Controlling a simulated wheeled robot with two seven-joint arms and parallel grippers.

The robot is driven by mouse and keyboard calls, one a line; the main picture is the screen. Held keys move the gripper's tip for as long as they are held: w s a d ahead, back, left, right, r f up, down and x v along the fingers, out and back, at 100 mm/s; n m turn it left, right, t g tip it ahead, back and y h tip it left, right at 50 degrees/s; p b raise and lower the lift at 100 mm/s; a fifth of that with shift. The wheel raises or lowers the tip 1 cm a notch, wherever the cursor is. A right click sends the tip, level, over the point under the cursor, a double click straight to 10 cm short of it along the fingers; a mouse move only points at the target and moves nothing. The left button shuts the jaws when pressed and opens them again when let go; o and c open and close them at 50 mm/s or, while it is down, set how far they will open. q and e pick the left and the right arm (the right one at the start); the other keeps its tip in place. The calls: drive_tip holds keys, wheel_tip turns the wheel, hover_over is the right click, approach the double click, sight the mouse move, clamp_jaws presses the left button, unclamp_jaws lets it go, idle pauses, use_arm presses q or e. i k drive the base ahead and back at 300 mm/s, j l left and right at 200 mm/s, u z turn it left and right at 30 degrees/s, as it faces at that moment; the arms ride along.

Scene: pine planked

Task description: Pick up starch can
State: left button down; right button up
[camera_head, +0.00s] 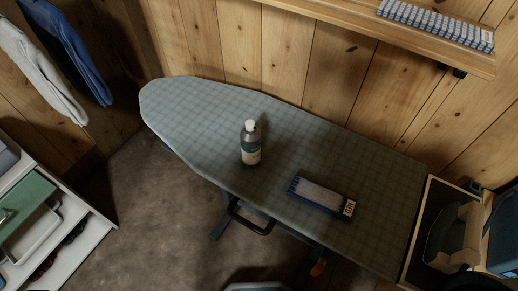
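The starch can (250,145) appears to be the dark bottle with a white cap and a pale label. It stands upright on the grey checked ironing board (195,110), near the middle of its width. Nothing touches it, and its front side is fully visible. Neither of my grippers shows in the head view.
A blue and white flat box (320,196) lies on the board to the can's lower right. A wooden shelf (350,22) overhangs behind. A white drawer unit (82,245) stands at left.

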sight(250, 141)
drive_tip(key=k+j+z, duration=0.1)
drive_tip(key=k+z, duration=0.25)
drive_tip(key=z, duration=0.15)
drive_tip(key=k+l+z, duration=0.1)
drive_tip(key=k+z, duration=0.35)
drive_tip(key=i+j, duration=0.05)
drive_tip(key=i, duration=0.05)
